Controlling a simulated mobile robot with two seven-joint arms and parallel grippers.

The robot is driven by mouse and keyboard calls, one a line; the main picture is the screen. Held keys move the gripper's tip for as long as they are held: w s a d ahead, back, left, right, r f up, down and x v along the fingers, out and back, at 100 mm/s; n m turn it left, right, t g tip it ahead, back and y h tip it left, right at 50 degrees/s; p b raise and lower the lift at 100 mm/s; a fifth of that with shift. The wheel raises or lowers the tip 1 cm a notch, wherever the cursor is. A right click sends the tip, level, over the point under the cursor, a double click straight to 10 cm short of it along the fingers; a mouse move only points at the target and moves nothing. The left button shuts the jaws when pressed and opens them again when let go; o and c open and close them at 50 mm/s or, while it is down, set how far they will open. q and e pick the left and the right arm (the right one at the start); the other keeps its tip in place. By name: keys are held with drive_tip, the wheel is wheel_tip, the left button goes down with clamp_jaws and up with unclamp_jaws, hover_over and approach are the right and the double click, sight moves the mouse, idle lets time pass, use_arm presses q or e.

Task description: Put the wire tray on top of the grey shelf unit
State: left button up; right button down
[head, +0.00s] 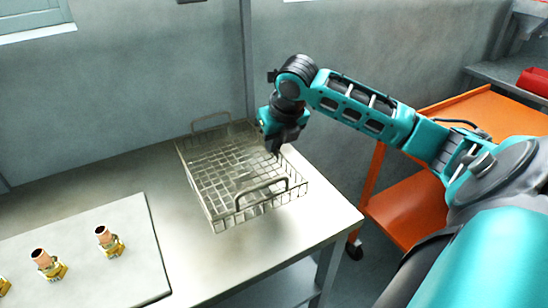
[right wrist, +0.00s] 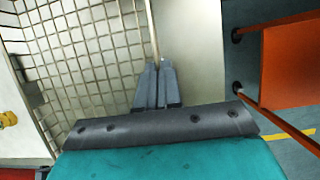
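The wire tray (head: 222,172) is a shallow metal mesh basket with a raised handle at each end. It is at the right part of the steel table; I cannot tell whether it rests on the top or is slightly above it. My right gripper (head: 277,146) is at the tray's right long side. In the right wrist view, its fingers (right wrist: 157,68) are close together on the tray's rim, with the mesh (right wrist: 85,50) to their left. A grey shelf-like surface (head: 490,72) shows at the upper right; I cannot tell whether it is the grey shelf unit. My left gripper is out of view.
The steel table (head: 300,232) has a light board (head: 75,245) at left, bearing several brass and copper fittings (head: 108,240). An orange cart (head: 470,112) stands right of the table, beneath my right arm. A red object (head: 535,82) lies on the grey surface. A wall is behind the tray.

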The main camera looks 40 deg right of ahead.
sight(274, 157)
drive_tip(key=shift+f, duration=2.4)
drive_tip(key=c, duration=1.3)
unclamp_jaws()
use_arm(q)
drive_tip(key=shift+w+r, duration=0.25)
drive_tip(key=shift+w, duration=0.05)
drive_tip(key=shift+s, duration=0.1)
use_arm(e)
drive_tip(key=shift+r, duration=0.1)
drive_tip(key=shift+s+r, duration=0.1)
drive_tip(key=shift+r, duration=0.2)
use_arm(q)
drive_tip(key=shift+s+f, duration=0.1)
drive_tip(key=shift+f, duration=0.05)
use_arm(e)
drive_tip(key=v, duration=1.1)
drive_tip(key=shift+r, duration=0.1)
drive_tip(key=shift+s, duration=0.15)
